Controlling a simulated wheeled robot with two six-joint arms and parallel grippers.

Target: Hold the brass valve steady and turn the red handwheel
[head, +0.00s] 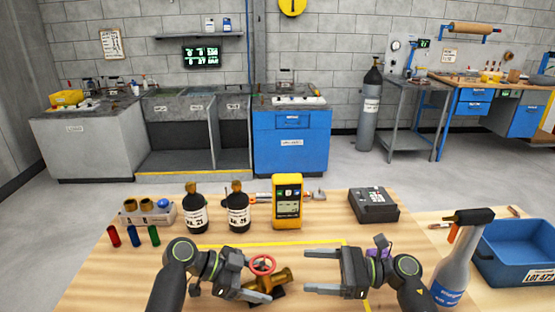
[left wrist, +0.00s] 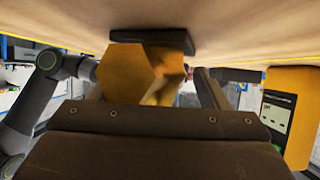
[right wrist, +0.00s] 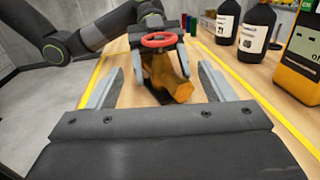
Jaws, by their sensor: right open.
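The brass valve (head: 280,279) with its red handwheel (head: 263,265) stands on a dark base on the table, front centre. My left gripper (head: 256,278) is at the valve from the left, its fingers apart on either side of the body. In the left wrist view the valve's hexagonal end (left wrist: 130,75) fills the space between the fingers; contact is unclear. My right gripper (head: 308,271) is open and empty, to the right of the valve and apart from it. In the right wrist view the handwheel (right wrist: 159,40) and valve (right wrist: 172,80) show ahead, between the open fingers.
Two dark bottles (head: 194,211) (head: 238,211) and a yellow meter (head: 287,202) stand behind the valve. A grey box (head: 373,205) is at back right. A spray bottle (head: 454,265) and blue bin (head: 516,252) are at right. Small coloured cylinders (head: 134,236) are at left.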

